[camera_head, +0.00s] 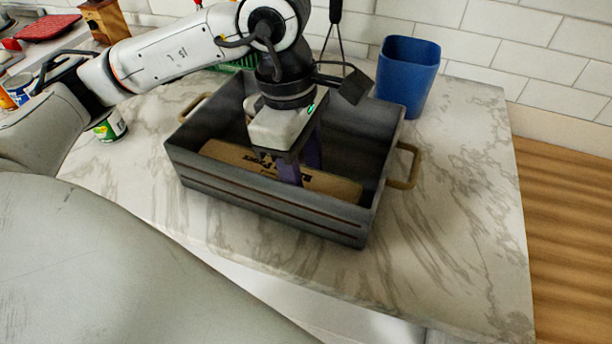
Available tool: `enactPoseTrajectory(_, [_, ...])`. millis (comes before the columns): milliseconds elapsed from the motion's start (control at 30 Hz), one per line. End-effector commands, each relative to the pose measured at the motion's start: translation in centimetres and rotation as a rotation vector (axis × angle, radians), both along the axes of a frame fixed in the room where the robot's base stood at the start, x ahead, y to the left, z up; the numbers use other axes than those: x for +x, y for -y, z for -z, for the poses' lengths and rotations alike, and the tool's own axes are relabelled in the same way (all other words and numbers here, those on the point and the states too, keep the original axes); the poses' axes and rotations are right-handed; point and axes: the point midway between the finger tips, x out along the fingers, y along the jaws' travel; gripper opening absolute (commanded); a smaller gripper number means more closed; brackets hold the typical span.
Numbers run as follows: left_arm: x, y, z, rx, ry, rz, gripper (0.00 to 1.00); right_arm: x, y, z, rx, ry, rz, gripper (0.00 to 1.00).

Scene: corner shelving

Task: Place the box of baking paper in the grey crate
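The grey crate (270,208) stands on the marble counter, with a tan handle at each end. A long brown box with dark lettering, which looks like the baking paper box (335,186), lies lengthwise inside it near the front wall. My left gripper (301,170) reaches down into the crate from above, its purple fingers at the middle of the box and covering part of the lettering. Whether the fingers grip the box or are just apart from it cannot be told. The box's underside is hidden by the crate wall. My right gripper is not in view.
A blue bin (407,76) stands behind the crate to the right, near the tiled wall. A green-labelled can (110,127) stands to the left under my arm. The counter (450,220) right of the crate is clear.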

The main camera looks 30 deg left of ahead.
Motion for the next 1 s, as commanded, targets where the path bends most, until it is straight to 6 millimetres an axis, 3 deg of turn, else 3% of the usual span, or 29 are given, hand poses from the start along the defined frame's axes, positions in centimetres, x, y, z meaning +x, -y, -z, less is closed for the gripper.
enactPoseTrajectory(300, [0.0, -0.8, -6.8, -0.002, 0.009, 0.000, 0.45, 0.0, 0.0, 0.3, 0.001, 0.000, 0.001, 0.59])
enactPoseTrajectory(500, [-0.1, -1.3, -10.2, -0.001, 0.006, -0.001, 0.45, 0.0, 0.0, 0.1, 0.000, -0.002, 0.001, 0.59])
enactPoseTrajectory(700, [-0.2, -1.5, -11.5, -0.001, 0.004, -0.001, 0.45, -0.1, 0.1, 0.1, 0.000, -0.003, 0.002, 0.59])
enactPoseTrajectory(1000, [-0.2, -1.5, -11.5, -0.001, 0.002, 0.000, 0.45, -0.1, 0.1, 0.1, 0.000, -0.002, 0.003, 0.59])
